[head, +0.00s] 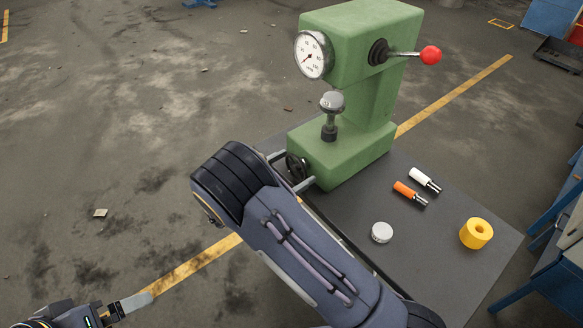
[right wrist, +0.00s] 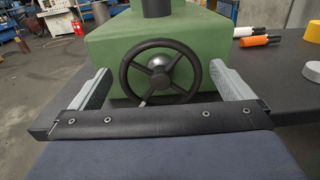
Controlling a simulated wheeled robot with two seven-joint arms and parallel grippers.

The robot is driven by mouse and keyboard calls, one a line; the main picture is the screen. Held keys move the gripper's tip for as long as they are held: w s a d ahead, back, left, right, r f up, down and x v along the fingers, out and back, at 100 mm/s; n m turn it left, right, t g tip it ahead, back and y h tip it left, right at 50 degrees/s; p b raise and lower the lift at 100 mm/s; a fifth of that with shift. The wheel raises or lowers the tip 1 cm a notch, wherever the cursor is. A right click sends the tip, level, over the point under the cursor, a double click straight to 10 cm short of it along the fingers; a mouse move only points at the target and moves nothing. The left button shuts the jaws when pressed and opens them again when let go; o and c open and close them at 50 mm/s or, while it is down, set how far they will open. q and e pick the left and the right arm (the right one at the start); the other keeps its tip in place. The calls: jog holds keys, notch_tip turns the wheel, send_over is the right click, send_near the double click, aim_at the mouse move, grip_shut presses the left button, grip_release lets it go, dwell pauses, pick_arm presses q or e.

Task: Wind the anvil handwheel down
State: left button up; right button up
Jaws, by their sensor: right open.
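The black handwheel (head: 297,165) sits on the front of the green tester's base. In the right wrist view the handwheel (right wrist: 160,72) faces me, with its spokes and round silver hub in full sight. My right gripper (head: 290,169) is open, with one finger on each side of the wheel. In the right wrist view the fingers of that gripper (right wrist: 160,70) show apart from the rim, closer on the right. The round metal anvil (head: 331,102) stands on a dark post above the base. My left gripper (head: 128,304) is at the bottom left, away from the tester; its jaw state is unclear.
The green tester (head: 345,150) carries a dial (head: 313,55) and a red-knobbed lever (head: 430,55). On the dark table (head: 440,265) lie a white tool (head: 424,179), an orange tool (head: 408,192), a pale disc (head: 381,232) and a yellow ring (head: 476,233). The floor at left is mostly open.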

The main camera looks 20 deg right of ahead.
jog(key=c, duration=1)
jog(key=shift+o, duration=0.2)
jog(key=shift+r+n+p, duration=0.1)
jog(key=shift+n+p, duration=0.9)
jog(key=shift+n, duration=0.6)
jog(key=shift+w+n+p, duration=0.1)
jog(key=shift+n+p, duration=0.7)
jog(key=shift+n, duration=1)
